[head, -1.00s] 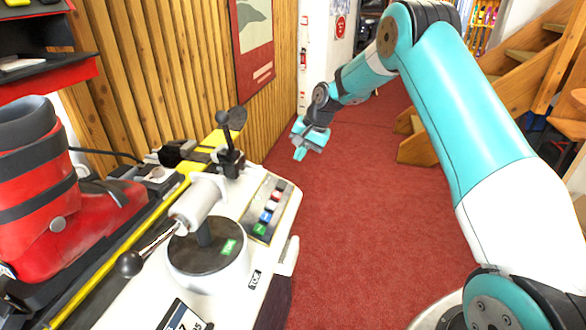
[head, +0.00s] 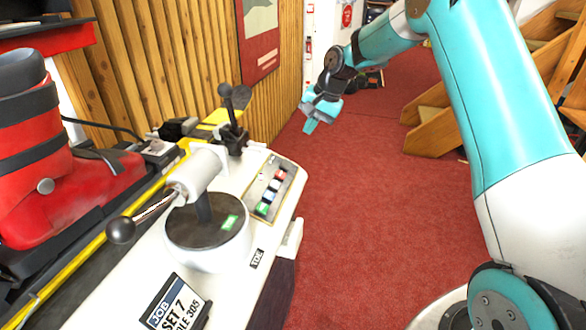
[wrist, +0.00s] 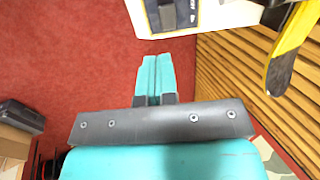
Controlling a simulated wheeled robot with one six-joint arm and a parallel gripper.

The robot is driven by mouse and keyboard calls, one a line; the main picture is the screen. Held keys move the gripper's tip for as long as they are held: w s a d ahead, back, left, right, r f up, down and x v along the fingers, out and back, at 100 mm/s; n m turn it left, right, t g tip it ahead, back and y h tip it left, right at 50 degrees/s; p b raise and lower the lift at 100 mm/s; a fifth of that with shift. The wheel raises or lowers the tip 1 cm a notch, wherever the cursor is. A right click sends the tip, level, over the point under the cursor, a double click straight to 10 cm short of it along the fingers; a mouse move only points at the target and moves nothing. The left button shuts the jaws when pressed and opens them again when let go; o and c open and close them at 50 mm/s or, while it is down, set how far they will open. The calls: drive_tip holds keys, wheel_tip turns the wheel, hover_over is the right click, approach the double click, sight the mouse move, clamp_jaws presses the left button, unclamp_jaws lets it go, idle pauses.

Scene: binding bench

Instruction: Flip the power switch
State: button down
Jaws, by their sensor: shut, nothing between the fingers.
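A control panel (head: 276,186) with a row of coloured buttons, red, white, blue and green, lies on top of the white machine (head: 262,230). I cannot make out which part is the power switch; it may be too small or hidden. My gripper (head: 309,127) hangs over the red carpet, beyond and to the right of the panel, apart from the machine. In the wrist view, its two teal fingers (wrist: 156,58) are pressed together with nothing between them. The white machine edge and a dark panel part show at the top of that view.
A black lever (head: 233,112) and a ball-ended handle (head: 121,230) stick up from the machine. A red ski boot (head: 60,185) stands at left, and a job card (head: 176,303) is in front. A slatted wall (head: 170,60) runs behind.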

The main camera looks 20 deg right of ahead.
sight(287, 169)
idle(0.4)
drive_tip(key=x, duration=1.4)
drive_tip(key=shift+p, duration=0.3)
